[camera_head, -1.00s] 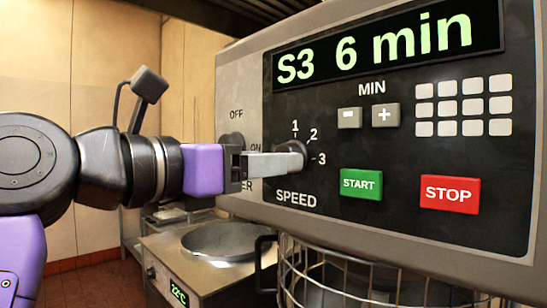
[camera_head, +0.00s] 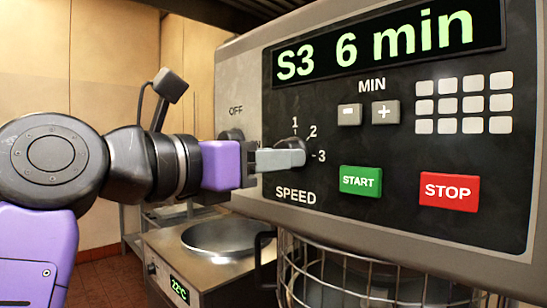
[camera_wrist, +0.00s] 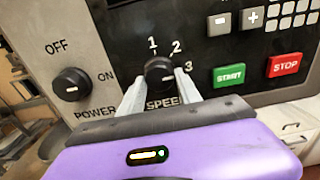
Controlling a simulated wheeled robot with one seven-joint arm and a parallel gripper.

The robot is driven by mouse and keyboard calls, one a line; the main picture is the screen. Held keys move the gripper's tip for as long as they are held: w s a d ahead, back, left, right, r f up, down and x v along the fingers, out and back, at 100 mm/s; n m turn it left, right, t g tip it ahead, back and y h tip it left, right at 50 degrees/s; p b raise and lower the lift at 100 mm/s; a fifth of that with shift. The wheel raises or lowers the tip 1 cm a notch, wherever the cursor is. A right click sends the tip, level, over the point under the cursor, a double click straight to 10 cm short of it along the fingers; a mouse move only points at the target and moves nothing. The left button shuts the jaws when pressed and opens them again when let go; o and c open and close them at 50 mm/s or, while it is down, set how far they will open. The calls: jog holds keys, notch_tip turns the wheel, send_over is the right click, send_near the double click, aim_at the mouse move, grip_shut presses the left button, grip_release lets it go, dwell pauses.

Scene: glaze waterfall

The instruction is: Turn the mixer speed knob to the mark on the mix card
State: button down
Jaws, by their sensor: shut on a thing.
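The black speed knob (camera_head: 291,143) is on the dark mixer panel above the word SPEED, with marks 1, 2 and 3 around it. In the wrist view the knob (camera_wrist: 157,68) sits between my two grey fingers, with a light line on its face that appears to point toward 3. My gripper (camera_head: 298,158) is shut on the knob; it also shows in the wrist view (camera_wrist: 161,78). The fingers partly hide the knob in the head view. The display (camera_head: 388,43) reads S3 6 min. I see no mix card in either view.
The POWER knob (camera_wrist: 71,86) with OFF and ON marks is just left of the speed knob. The green START button (camera_head: 360,181) and red STOP button (camera_head: 449,191) are to the right. A wire guard (camera_head: 345,272) and a steel unit with a round pan (camera_head: 225,238) are below.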

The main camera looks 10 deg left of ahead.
jog(key=shift+r+n, duration=0.1)
jog(key=shift+n, duration=0.2)
jog(key=n+p, duration=0.8)
jog(key=n, duration=0.9)
jog(key=shift+r, duration=0.1)
dwell(0.3)
jog(key=c, duration=0.9)
grip_release()
jog(key=shift+o, duration=0.2)
jog(key=shift+s, duration=0.1)
